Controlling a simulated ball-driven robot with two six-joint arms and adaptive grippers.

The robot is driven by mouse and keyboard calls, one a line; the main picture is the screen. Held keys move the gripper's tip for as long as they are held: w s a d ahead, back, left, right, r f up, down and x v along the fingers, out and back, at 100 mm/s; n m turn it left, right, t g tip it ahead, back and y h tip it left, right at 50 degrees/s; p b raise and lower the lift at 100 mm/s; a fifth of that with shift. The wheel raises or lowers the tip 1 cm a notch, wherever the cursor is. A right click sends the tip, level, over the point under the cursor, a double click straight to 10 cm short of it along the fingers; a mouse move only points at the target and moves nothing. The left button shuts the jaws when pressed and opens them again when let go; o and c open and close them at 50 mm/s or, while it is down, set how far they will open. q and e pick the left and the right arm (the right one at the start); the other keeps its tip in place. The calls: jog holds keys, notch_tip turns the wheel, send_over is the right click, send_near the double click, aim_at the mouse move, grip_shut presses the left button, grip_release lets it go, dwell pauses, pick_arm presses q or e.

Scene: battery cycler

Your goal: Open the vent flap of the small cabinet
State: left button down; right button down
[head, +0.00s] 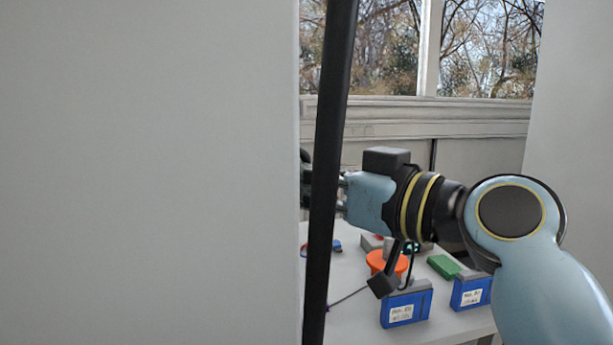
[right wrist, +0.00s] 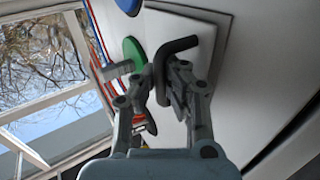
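In the right wrist view a pale square plate (right wrist: 186,32), which looks like the vent flap, stands out from a pale wall and appears tilted. A dark bent handle (right wrist: 180,45) is in front of it. My right gripper (right wrist: 161,78) has a finger on each side of the handle's shank, and the fingers look closed on it. In the head view my right gripper (head: 306,180) is mostly hidden behind a black upright bar and a large pale panel. The flap and handle are hidden there. My left gripper is not in view.
The pale panel (head: 150,170) fills the left of the head view, with the black bar (head: 328,170) at its edge. Below my right arm a table holds blue boxes (head: 407,305), an orange round object (head: 387,262) and a green block (head: 443,266). A green disc (right wrist: 134,52) is beside the plate.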

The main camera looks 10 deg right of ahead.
dwell(0.6)
jog(key=w+d+n+g+y+b, duration=0.6)
jog(key=w+n+g+y+b, duration=0.1)
jog(key=b, duration=1)
jog(key=shift+w+n+g, duration=0.5)
jog(key=shift+w+g, duration=0.05)
jog(key=shift+g, duration=0.85)
jog(key=shift+d, duration=0.1)
jog(key=c, duration=2)
grip_release()
jog(key=o, duration=0.4)
jog(key=shift+d, duration=0.25)
jog(key=shift+o, duration=1.1)
jog(key=shift+a, duration=0.15)
